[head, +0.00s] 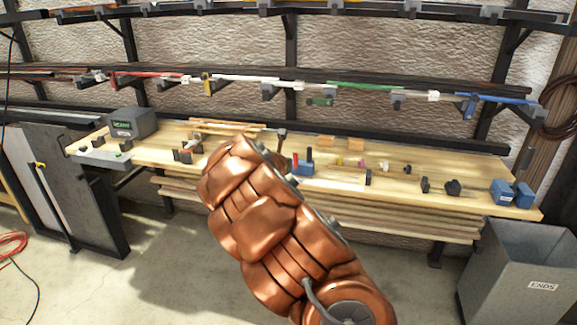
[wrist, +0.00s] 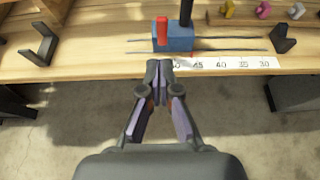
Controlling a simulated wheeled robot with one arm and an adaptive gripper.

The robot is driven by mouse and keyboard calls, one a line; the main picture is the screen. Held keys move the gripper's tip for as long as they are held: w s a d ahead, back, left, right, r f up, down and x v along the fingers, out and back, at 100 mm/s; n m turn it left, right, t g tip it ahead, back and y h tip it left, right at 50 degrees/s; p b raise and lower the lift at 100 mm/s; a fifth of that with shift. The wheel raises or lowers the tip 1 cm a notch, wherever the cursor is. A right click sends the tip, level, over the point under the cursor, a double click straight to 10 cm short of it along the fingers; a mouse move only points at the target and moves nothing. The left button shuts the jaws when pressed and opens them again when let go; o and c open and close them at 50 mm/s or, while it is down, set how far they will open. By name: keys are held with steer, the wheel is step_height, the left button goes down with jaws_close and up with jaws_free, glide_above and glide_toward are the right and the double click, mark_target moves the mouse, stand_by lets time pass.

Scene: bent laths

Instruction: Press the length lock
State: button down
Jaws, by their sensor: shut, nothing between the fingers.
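A blue block (wrist: 178,40) with an upright red lever (wrist: 162,30) and a dark post (wrist: 186,12) sits on the wooden bench; it also shows in the head view (head: 303,169). I take this to be the length lock, though no label shows. Thin dark rods run right from it above a white scale (wrist: 228,64) with printed numbers. My gripper (wrist: 159,68) is shut and empty in the wrist view, its tips just in front of the block at the scale's left end. Contact cannot be told. In the head view my copper arm hides the gripper.
Dark angled brackets stand left (wrist: 40,45) and right (wrist: 283,37) of the block. Small coloured knobs (wrist: 263,10) lie behind. The bench (head: 400,199) holds more blocks at right. A grey bin (head: 512,270) stands at its right end. Racks with coloured laths hang above.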

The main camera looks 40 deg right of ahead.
steer(key=shift+r+v, duration=0.25)
steer(key=shift+v, duration=2.25)
steer(key=shift+d+r, duration=0.1)
steer(key=shift+d, duration=0.05)
